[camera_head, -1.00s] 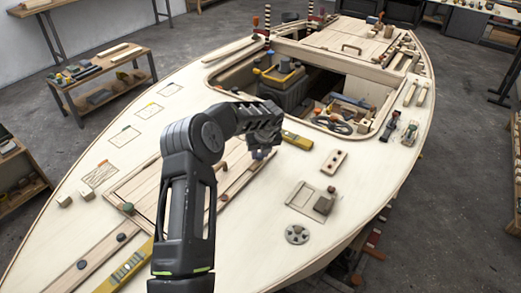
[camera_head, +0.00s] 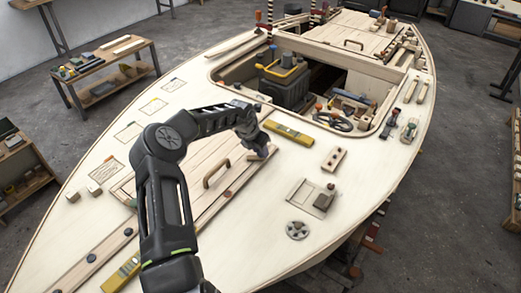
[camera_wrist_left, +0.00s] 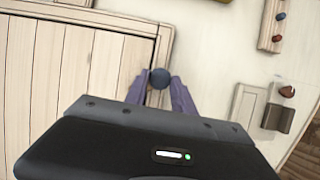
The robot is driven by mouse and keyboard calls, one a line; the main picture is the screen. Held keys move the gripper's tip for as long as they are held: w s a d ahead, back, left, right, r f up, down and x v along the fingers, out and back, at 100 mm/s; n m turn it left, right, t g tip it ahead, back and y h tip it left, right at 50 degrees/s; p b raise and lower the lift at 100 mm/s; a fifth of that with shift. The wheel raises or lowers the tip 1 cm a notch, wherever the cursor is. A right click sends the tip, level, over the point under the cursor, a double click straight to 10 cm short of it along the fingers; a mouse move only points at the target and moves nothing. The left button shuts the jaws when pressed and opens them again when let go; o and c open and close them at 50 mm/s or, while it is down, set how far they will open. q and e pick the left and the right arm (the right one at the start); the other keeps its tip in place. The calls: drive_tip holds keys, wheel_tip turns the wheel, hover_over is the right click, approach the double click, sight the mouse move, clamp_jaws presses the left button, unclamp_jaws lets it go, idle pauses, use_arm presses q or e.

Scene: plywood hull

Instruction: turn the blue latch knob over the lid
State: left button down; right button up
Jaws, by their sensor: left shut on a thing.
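The lid (camera_head: 194,195) is a pale plank hatch panel with a wooden handle (camera_head: 216,173) on the foredeck. It also shows at the left of the left wrist view (camera_wrist_left: 92,65). The round blue latch knob (camera_wrist_left: 160,77) sits at the lid's frame edge in the left wrist view; my gripper hides it in the head view. My left gripper (camera_head: 262,154) is down at the lid's far right corner. In the left wrist view its two purple-grey fingers (camera_wrist_left: 162,92) are shut on the knob, one each side. My right gripper is out of view.
A yellow level (camera_head: 288,133) lies just beyond my left gripper, by the open cockpit (camera_head: 330,85). A drilled wood block (camera_head: 334,159) and a small square plate with a block (camera_head: 309,197) lie to the right. The deck between them is bare.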

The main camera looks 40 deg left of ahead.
use_arm(q)
drive_tip(key=m, duration=0.1)
drive_tip(key=m+h, duration=0.1)
drive_tip(key=m, duration=0.1)
drive_tip(key=shift+w+a+m, duration=0.1)
drive_tip(key=shift+a+m, duration=0.15)
drive_tip(key=shift+m, duration=0.05)
drive_tip(key=shift+a+m+g+h+b, duration=0.1)
drive_tip(key=shift+m+g+h+b, duration=0.6)
drive_tip(key=shift+m, duration=1.1)
drive_tip(key=c, duration=1.1)
unclamp_jaws()
drive_tip(key=shift+o, duration=0.2)
